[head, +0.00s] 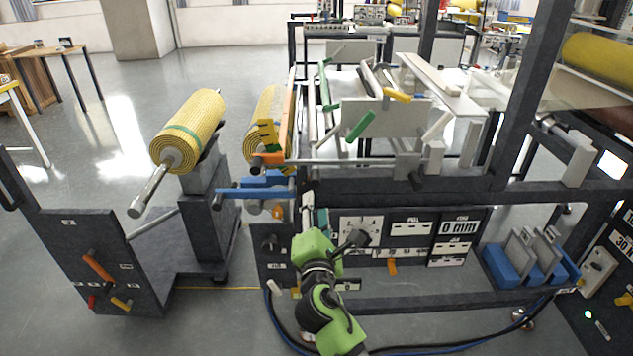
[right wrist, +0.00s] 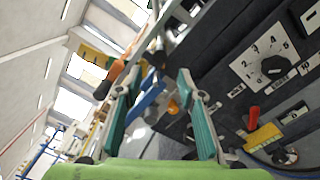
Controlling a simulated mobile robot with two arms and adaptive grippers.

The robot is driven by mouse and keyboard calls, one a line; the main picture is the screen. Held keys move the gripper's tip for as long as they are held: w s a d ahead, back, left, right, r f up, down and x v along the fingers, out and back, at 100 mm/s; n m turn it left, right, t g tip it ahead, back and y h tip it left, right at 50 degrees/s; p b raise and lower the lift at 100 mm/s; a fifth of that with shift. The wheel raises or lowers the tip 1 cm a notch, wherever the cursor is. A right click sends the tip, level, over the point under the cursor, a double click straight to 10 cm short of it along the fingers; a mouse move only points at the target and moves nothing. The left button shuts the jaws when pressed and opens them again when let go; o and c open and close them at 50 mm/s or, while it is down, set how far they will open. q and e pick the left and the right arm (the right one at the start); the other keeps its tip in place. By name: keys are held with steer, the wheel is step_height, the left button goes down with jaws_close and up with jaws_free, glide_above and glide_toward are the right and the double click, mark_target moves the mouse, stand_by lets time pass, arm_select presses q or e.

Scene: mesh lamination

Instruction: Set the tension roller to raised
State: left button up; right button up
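My right gripper (head: 314,212) reaches up from the bottom middle in front of the machine. In the right wrist view my right gripper (right wrist: 158,78) is open, its two teal fingers spread apart. A blue lever (head: 254,191) with a dark end sticks out to the left from the machine's left side. In the right wrist view the blue lever (right wrist: 149,97) shows in the gap between the fingers; I cannot tell whether they touch it. An orange bar with a dark knob (head: 268,161) is just above the lever. I cannot tell which roller is the tension roller. My left gripper is not in view.
A yellow mesh roll (head: 190,130) sits on a stand at left. A dark panel carries a dial (head: 360,229) and a "0 mm" display (head: 454,227). Blue holders (head: 530,265) are at lower right. Green (head: 361,126) and yellow (head: 397,95) handles stand above.

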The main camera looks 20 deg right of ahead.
mark_target(315, 184)
steer(key=x, duration=1.2)
steer(key=shift+w+f, duration=0.1)
steer(key=shift+f, duration=0.05)
jaws_close()
